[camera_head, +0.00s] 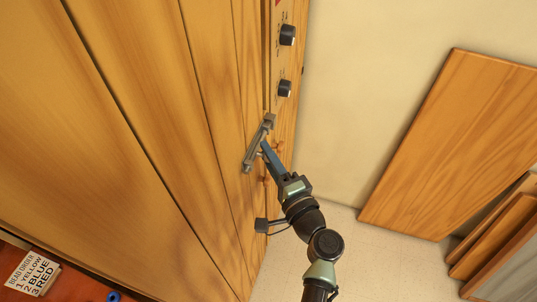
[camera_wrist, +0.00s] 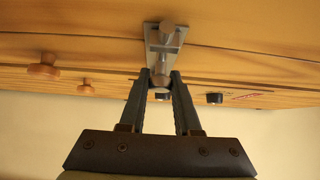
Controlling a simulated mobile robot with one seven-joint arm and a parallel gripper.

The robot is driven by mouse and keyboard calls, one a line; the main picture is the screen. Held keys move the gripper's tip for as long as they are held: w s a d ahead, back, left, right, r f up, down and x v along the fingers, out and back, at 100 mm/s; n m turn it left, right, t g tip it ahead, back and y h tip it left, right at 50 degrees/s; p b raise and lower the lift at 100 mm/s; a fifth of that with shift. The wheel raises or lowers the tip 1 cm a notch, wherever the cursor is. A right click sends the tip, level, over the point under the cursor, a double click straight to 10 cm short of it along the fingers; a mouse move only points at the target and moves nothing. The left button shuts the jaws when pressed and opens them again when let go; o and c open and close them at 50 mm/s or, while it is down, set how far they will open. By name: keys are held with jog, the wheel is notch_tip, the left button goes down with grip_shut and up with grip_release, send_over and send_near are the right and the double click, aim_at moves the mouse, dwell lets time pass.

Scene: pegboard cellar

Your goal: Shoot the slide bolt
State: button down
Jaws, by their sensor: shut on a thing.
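The grey metal slide bolt (camera_head: 251,157) is mounted on the plank-faced wooden front, near its right edge. It also shows at the top centre of the wrist view (camera_wrist: 165,38), with a rod running along its plate. My gripper (camera_head: 265,147) reaches it from the lower right. In the wrist view, the fingertips (camera_wrist: 161,80) are closed around the bolt's small grey knob (camera_wrist: 161,79). The fingers partly cover the knob. I cannot tell how far the rod is slid.
Two black knobs (camera_head: 288,35) (camera_head: 284,88) sit on the strip above the bolt. Wooden knobs (camera_wrist: 44,66) (camera_wrist: 86,88) stick out nearby. A large wooden board (camera_head: 450,140) leans on the right wall. A bead-order card (camera_head: 33,272) lies at lower left. Pale floor is open beside my arm.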

jog(key=w+b, duration=0.1)
jog(key=w+d+b, duration=0.1)
jog(key=w, duration=0.1)
jog(key=w+b, duration=0.1)
jog(key=shift+w+d+r, duration=0.1)
jog(key=shift+w+d, duration=0.2)
jog(key=c, duration=0.9)
grip_release()
jog(key=shift+o, duration=1.3)
jog(key=shift+w, duration=0.15)
jog(key=shift+s, duration=0.2)
